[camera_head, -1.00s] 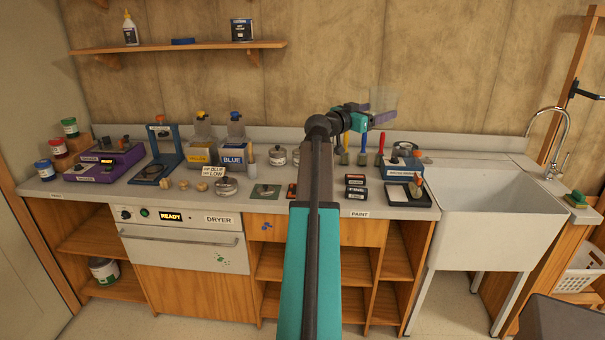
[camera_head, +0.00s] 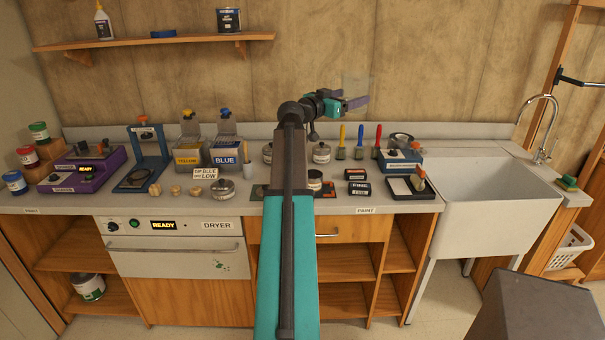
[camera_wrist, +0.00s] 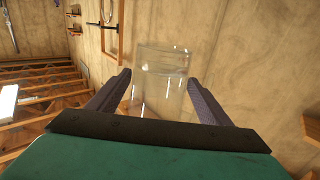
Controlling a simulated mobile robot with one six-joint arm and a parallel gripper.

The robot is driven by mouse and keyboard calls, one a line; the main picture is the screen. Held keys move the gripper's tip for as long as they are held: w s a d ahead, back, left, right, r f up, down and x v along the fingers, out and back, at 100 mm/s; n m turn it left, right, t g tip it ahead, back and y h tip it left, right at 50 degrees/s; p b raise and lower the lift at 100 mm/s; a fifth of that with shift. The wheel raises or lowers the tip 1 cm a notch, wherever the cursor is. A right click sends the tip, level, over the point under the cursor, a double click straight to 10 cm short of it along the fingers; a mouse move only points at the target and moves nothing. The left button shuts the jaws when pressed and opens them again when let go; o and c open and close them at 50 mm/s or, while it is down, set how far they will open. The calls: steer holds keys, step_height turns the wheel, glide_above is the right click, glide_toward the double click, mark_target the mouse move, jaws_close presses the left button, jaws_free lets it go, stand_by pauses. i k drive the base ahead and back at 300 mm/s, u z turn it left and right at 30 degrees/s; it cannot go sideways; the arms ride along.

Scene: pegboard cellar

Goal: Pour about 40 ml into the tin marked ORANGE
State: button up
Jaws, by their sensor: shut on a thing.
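My gripper (camera_head: 357,102) is shut on a clear glass beaker (camera_wrist: 158,90), held in the air above the back of the counter. A small open tin (camera_head: 315,181) stands just right of my arm, at an orange-edged mat partly hidden by the arm. Lidded tins stand behind it, one left (camera_head: 267,152) and one right (camera_head: 321,153) of the arm. I can read ORANGE on none of them.
Upright brushes (camera_head: 359,145), small dark blocks (camera_head: 357,188) and a blue device (camera_head: 401,161) stand right. The sink (camera_head: 490,190) is far right.

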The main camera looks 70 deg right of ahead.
mark_target(315, 176)
steer(key=i, duration=0.85)
